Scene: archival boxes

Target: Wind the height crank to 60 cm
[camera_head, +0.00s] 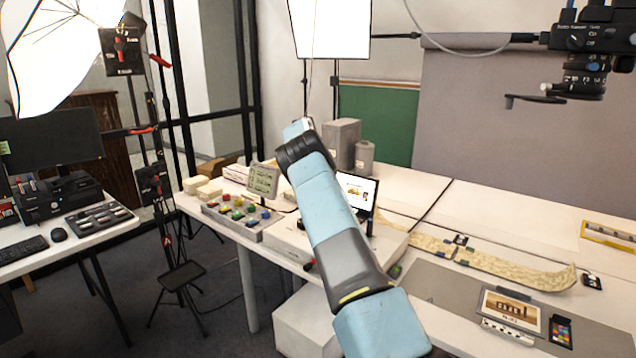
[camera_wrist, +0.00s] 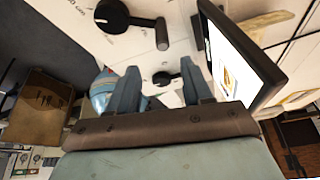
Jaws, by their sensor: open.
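In the wrist view, a black crank (camera_wrist: 118,16) with a round hub, an arm and a knob (camera_wrist: 162,34) is on a white surface at the top. A second, smaller-looking black crank or knob (camera_wrist: 163,77) shows between my gripper's fingers. Print beside the first crank is too small to read surely, so I cannot tell which is the height crank or its setting. My gripper (camera_wrist: 162,82) is open, with its fingers apart and nothing seen held. In the head view my arm reaches over the white bench unit, and my gripper is hidden behind it.
A small screen (camera_wrist: 238,55) stands close on the right in the wrist view; it stands on the bench in the head view (camera_head: 357,191). A button panel (camera_head: 237,216) lies left of my arm. A camera with a crank arm (camera_head: 530,101) hangs at upper right.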

